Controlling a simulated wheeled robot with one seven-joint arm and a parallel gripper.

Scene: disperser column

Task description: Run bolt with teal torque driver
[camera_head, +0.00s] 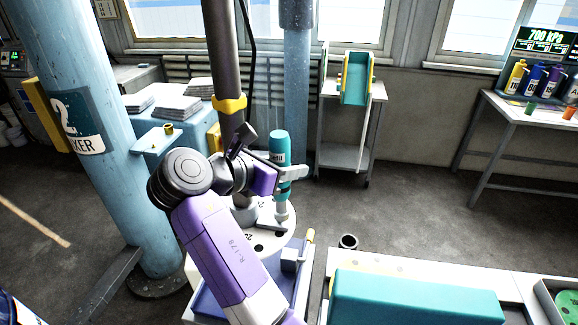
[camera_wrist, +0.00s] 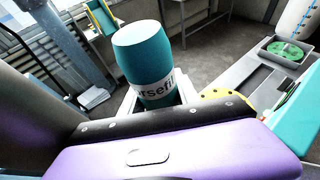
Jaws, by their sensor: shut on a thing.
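The teal torque driver (camera_head: 280,155) stands upright in my gripper (camera_head: 286,174), with its pale lower shaft pointing down at a white round plate (camera_head: 262,243). It also shows in the wrist view (camera_wrist: 148,60), where its teal top and a white label band rise above my gripper. My gripper is shut on the driver's body. The driver's tip is at or just above the plate near its right edge; I cannot tell whether it touches. The plate has dark holes and printed numbers. The bolt is not clearly visible, and my arm hides part of the plate.
A cart (camera_head: 345,150) with a teal bin stands behind.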

